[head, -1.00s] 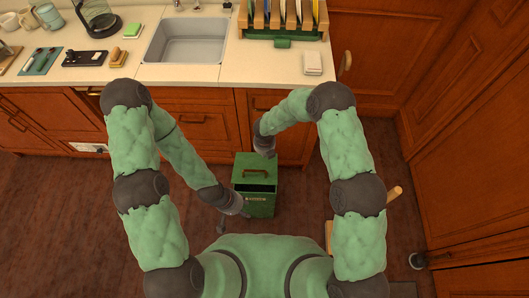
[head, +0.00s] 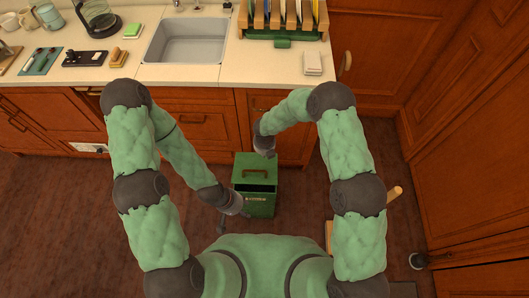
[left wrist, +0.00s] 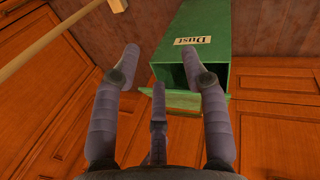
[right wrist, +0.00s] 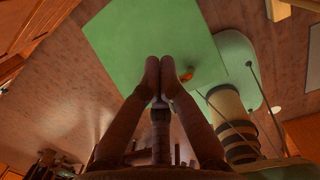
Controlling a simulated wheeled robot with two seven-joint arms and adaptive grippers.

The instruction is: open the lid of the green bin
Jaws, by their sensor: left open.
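The green bin (head: 257,207) stands on the floor in front of the cabinets. Its lid (head: 243,160) has a wooden handle (head: 255,173). A dark gap shows under the lid's front edge, so the lid is slightly raised. In the left wrist view the bin (left wrist: 215,30) appears upside down with a "Dust" label, and the lid (left wrist: 185,101) lies below the gap. My left gripper (left wrist: 160,52) is open at the bin's front; one finger overlaps the gap, contact unclear. My right gripper (right wrist: 160,60) is shut, its fingertips together above a flat green surface, apparently the bin's top.
The counter (head: 190,75) with a sink (head: 185,42) runs along the back above wooden cabinets (head: 190,122). A wooden post (head: 394,193) stands right of my right arm. A doorstop-like object (head: 418,261) is by the right wall. The floor left of the bin is clear.

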